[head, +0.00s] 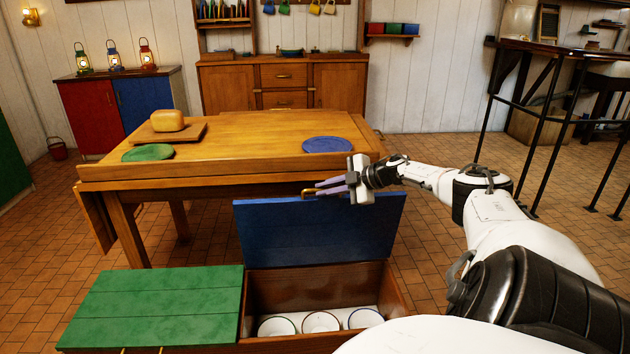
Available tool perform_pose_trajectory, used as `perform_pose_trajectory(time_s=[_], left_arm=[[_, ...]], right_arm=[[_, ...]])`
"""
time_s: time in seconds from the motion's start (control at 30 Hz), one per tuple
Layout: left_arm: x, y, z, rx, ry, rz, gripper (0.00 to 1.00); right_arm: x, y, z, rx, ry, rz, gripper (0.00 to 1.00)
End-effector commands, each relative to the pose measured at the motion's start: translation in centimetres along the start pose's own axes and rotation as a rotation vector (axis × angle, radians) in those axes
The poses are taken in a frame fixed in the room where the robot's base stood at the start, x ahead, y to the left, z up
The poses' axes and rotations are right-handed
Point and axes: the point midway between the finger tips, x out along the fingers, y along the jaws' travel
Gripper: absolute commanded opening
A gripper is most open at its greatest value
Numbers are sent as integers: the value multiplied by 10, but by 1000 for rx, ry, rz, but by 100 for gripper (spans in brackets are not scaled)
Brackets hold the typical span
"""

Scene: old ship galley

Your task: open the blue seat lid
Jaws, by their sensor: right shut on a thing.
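The blue seat lid (318,232) stands raised and close to upright at the back of the seat box, below the table's front edge. The box compartment (282,290) under it is open, with three round pale dishes (321,322) inside on its floor. My right gripper (322,189) is at the lid's top edge, shut on a small brass handle (308,192) there. Its fingers point left, and the arm reaches in from the right. The left gripper is not in the head view.
A green lid (160,303) lies shut to the left of the open compartment. Just behind stands a wooden table (240,150) with a green mat (148,153), a blue mat (327,145) and a bread loaf (167,120) on a board. Tiled floor is clear to the right.

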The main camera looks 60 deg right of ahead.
Motion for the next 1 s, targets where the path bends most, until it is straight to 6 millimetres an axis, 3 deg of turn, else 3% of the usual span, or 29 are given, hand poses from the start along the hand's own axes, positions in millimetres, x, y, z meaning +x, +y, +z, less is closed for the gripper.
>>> perform_pose_trajectory(time_s=[0.5,0.53,0.63,1.0], left_arm=[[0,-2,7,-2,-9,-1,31],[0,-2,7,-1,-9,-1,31],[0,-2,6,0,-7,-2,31],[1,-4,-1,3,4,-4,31]], right_arm=[[-3,5,5,3,-2,6,0],[-3,5,5,3,-2,6,11],[-3,5,5,2,-2,6,28],[-4,4,6,2,-5,3,28]])
